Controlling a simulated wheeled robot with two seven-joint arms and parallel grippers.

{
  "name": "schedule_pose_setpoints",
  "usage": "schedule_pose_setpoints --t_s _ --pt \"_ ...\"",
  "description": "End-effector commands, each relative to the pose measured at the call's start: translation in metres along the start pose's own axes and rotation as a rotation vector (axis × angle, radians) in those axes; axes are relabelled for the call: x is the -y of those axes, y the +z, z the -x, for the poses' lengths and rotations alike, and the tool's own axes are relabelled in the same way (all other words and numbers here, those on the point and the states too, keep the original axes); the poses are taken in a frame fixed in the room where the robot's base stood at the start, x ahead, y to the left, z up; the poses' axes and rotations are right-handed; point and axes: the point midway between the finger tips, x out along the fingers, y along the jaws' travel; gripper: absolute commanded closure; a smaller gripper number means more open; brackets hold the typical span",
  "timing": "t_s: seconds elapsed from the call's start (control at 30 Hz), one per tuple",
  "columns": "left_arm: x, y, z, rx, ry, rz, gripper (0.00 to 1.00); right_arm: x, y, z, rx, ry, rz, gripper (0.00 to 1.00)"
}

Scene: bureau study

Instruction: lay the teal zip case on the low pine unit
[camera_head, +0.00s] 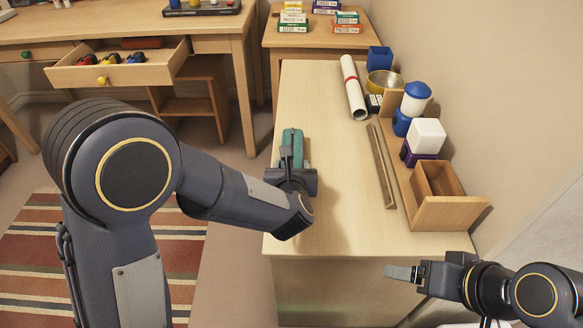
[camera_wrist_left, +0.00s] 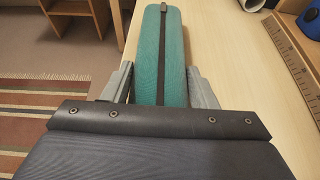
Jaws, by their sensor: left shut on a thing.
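The teal zip case (camera_head: 292,137) is long and narrow, with a dark zip along its top. It is at the left edge of the low pine unit (camera_head: 338,221), over or on its pale top; I cannot tell whether it touches the surface. My left gripper (camera_head: 291,165) is shut on the case, with a finger on each side of it. In the left wrist view the case (camera_wrist_left: 162,58) points away between the two grey fingers. My right gripper (camera_head: 402,272) is low at the front right of the unit, its fingers seen edge-on, with nothing visible in them.
A wooden ruler (camera_head: 381,166) and a rolled paper (camera_head: 353,88) lie on the unit. A wooden organiser (camera_head: 449,209) with blue and white items lines its right side. The middle of the top is clear. A desk with an open drawer (camera_head: 120,75) stands at back left.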

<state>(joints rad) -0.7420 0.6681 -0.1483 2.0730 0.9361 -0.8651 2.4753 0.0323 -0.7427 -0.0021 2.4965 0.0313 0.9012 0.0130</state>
Motion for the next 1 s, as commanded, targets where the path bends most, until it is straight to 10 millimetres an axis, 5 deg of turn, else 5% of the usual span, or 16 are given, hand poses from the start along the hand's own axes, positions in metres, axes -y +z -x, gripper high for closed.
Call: schedule_pose_setpoints --t_s 0.17,0.2,0.37,0.73,1.0 --pt "0.0 -0.002 -0.001 0.001 0.0 0.001 0.73 -0.001 0.002 -0.003 0.0 0.0 0.0 0.22" --pt "0.0 -0.002 -0.001 0.0 0.0 0.0 0.45 -0.001 0.001 -0.002 0.0 0.0 0.0 0.22" --pt "0.0 -0.001 0.0 0.0 0.0 0.0 0.26 -0.001 0.001 -0.002 0.0 0.0 0.0 0.22" --pt "0.0 0.002 0.004 0.0 -0.001 0.0 0.26 0.001 -0.001 0.002 0.0 0.0 0.0 0.22" --pt "0.001 0.003 0.057 0.001 -0.004 0.0 0.26 0.004 -0.004 0.009 0.0 0.0 0.0 0.22"
